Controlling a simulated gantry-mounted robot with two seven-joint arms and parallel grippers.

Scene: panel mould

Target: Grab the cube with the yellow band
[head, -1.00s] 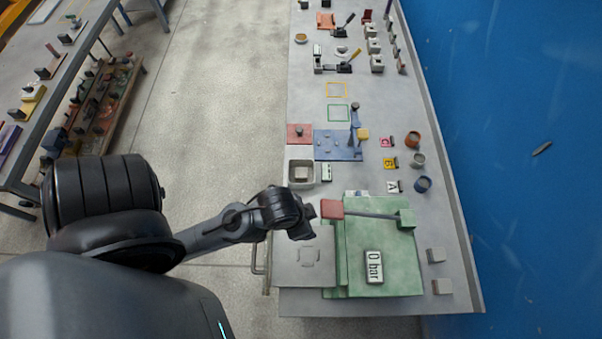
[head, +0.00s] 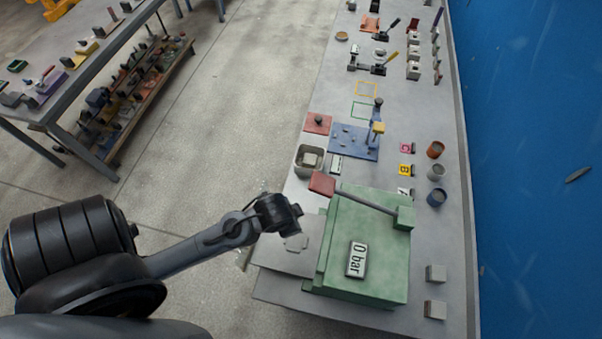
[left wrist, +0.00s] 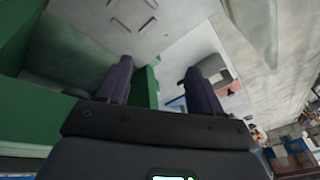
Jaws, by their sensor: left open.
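Two small grey cubes (head: 436,272) (head: 434,308) stand on the bench right of the green press in the head view; I can make out no yellow band on either. My left gripper (head: 298,222) is above the bench's left edge, beside the press and nearer than the bin. In the left wrist view its two dark fingers (left wrist: 160,82) are spread apart with no object between them. My right gripper is not in view.
Behind are a blue plate (head: 342,143), lettered tags and round cups (head: 436,172).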

